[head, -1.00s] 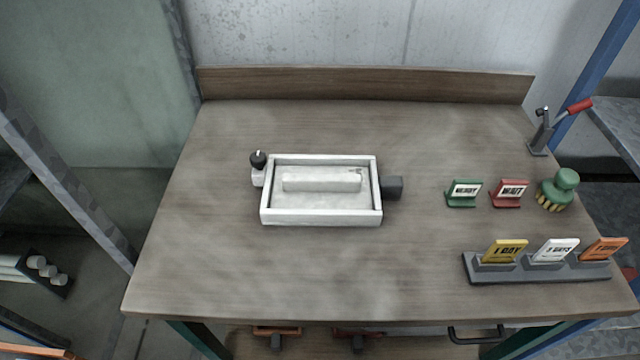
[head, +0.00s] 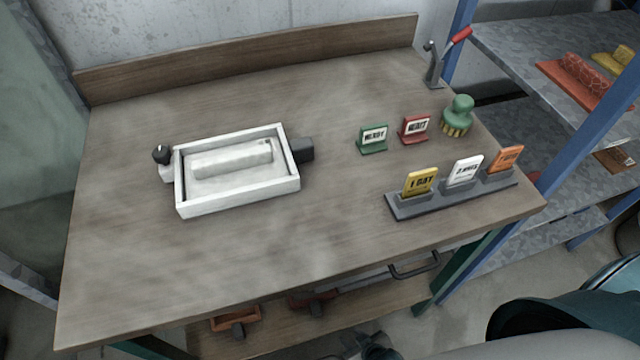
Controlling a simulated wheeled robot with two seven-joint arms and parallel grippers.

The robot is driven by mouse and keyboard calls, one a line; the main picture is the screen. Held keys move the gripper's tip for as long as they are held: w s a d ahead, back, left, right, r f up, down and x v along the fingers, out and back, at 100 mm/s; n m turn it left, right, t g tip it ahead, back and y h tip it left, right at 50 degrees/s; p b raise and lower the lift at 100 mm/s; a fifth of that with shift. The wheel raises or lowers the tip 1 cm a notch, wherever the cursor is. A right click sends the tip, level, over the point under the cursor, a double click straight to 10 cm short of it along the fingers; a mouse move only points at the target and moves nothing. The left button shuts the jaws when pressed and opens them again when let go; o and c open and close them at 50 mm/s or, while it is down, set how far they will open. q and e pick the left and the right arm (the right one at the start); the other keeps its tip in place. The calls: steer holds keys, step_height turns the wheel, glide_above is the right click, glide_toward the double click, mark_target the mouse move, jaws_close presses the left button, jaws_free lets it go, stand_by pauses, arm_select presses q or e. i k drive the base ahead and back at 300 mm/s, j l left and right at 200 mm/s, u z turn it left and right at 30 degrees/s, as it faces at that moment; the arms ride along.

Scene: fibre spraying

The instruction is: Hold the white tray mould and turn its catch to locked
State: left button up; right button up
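The white tray mould (head: 238,201) lies on the workbench, left of its middle, with a pale raised block (head: 232,160) inside its rim. A black knob with a small white mark (head: 161,154) sits on a white bracket at its left side and looks like the catch. Its locked or unlocked position is too small to read. A dark grey block (head: 305,150) projects from the mould's right side. My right gripper (head: 372,346) shows in part at the bottom edge, below the bench front and well apart from the mould. Its fingers are unclear. My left gripper is out of view.
A green sign (head: 373,140), a red sign (head: 415,129) and a green-handled brush (head: 458,116) stand right of the mould. A grey rack (head: 452,199) holds three day cards. A red-handled clamp (head: 436,68) stands at the back right. The bench (head: 150,270) is clear before the mould.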

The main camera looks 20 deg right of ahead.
mark_target(161, 155)
steer(key=k+l, duration=0.15)
steer(key=l, duration=0.2)
steer(key=k+l, duration=0.1)
steer(key=l, duration=0.25)
steer(key=k+l, duration=0.15)
steer(key=l, duration=0.2)
steer(key=k+l+u, duration=0.1)
steer(key=l, duration=0.3)
steer(key=k+l, duration=0.2)
steer(key=l, duration=0.15)
steer(key=k+l, duration=0.15)
steer(key=l, duration=0.15)
